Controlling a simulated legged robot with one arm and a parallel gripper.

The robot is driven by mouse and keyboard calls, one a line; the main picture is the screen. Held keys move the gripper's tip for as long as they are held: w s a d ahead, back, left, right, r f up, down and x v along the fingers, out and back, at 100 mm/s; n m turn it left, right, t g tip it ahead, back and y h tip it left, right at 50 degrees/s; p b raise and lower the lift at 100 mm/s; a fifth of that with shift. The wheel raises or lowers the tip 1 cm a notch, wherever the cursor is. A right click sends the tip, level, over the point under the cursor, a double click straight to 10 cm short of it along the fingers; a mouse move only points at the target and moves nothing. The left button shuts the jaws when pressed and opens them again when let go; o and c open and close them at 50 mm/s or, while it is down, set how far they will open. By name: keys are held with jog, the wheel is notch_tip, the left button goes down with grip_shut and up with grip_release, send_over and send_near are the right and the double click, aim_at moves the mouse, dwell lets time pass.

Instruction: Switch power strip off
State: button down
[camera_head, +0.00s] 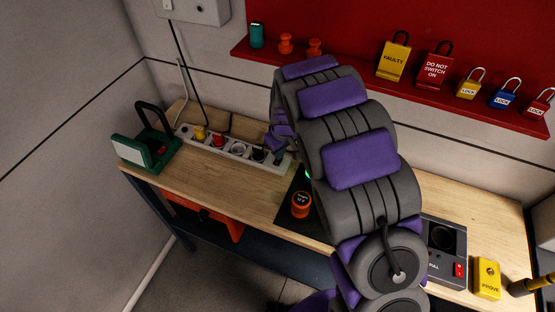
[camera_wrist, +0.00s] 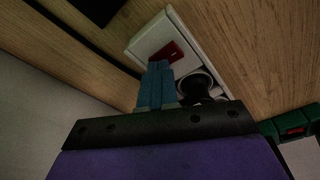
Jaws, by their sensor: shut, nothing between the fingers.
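The white power strip (camera_head: 245,158) lies along the back of the wooden bench, with several sockets and plugs. In the wrist view its end (camera_wrist: 146,43) carries a red rocker switch (camera_wrist: 172,51). My gripper (camera_head: 281,157) is at the strip's right end in the head view. In the wrist view my shut blue fingertips (camera_wrist: 158,66) are at the near edge of the red switch, with nothing between them. I cannot tell whether they press on it. A black plug (camera_wrist: 196,88) sits in the socket just right of the fingers. My arm hides the bench behind it.
A green case with a black handle (camera_head: 149,147) stands left of the strip. An orange-and-black round item (camera_head: 301,204) stands on a dark mat. A grey panel (camera_head: 447,225) and yellow PROVE unit (camera_head: 487,278) are right. A red shelf (camera_head: 440,99) with padlocks overhangs behind.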

notch_tip(320, 180, up, 7)
jog(key=p, duration=0.2)
dwell(0.7)
dwell(0.4)
